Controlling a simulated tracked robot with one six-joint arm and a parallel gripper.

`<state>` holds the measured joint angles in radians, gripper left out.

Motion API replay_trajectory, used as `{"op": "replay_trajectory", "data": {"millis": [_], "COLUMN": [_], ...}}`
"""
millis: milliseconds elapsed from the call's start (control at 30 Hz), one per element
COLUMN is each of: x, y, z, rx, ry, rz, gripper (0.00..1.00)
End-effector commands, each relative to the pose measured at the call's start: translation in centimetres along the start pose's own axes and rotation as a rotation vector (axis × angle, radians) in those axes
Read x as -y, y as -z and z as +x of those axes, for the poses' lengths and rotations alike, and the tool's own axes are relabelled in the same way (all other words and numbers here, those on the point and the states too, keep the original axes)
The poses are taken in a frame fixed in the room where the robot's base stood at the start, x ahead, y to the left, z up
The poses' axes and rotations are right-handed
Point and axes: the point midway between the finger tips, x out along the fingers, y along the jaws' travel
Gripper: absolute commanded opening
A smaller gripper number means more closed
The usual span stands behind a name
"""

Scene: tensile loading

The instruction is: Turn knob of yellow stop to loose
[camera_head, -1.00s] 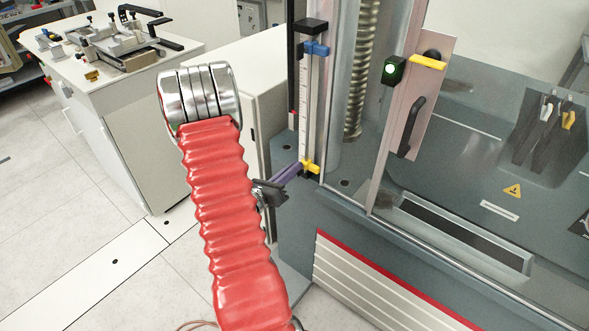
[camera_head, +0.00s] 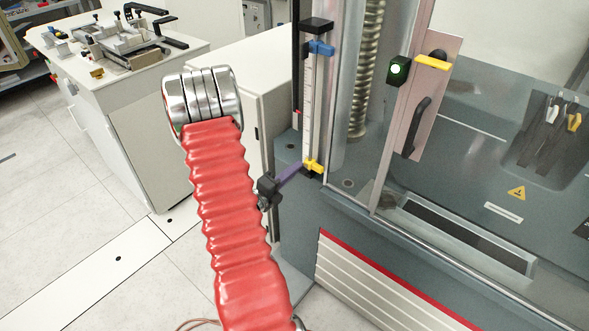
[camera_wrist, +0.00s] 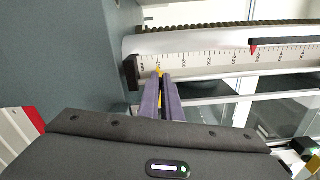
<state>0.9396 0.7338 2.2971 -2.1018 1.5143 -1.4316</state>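The yellow stop (camera_head: 313,167) sits low on a vertical ruled scale (camera_head: 311,105) at the left side of the testing machine. A blue stop (camera_head: 320,47) sits near the scale's top. My gripper (camera_head: 299,168) reaches the yellow stop from the left with its purple fingers. In the wrist view the fingers (camera_wrist: 160,80) are close together, with yellow showing between and just past their tips. They look shut on the yellow stop's knob. The knob is mostly hidden by the fingers, so its turn angle cannot be read.
A clear door with a pink handle plate (camera_head: 428,100) and a green-lit switch (camera_head: 397,69) stands right of the scale. A red pointer (camera_wrist: 253,49) shows along the scale in the wrist view. A white cabinet (camera_head: 262,75) stands behind my arm. Open floor lies left.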

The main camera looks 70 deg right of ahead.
Motion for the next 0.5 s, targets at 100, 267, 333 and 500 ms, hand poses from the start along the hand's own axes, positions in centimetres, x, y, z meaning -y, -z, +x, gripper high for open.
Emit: {"op": "replay_trajectory", "data": {"millis": [100,267,333,500], "x": [-0.16,-0.30,-0.34,-0.39], "y": [0.46,0.50,0.52,0.56], "z": [-0.01,0.01,0.02,0.04], "rx": [-0.009,-0.010,-0.010,-0.011], "ry": [0.000,0.000,0.000,0.000], "rz": [-0.092,-0.181,-0.208,-0.246], "gripper": [0.00,0.00,0.00,0.00]}}
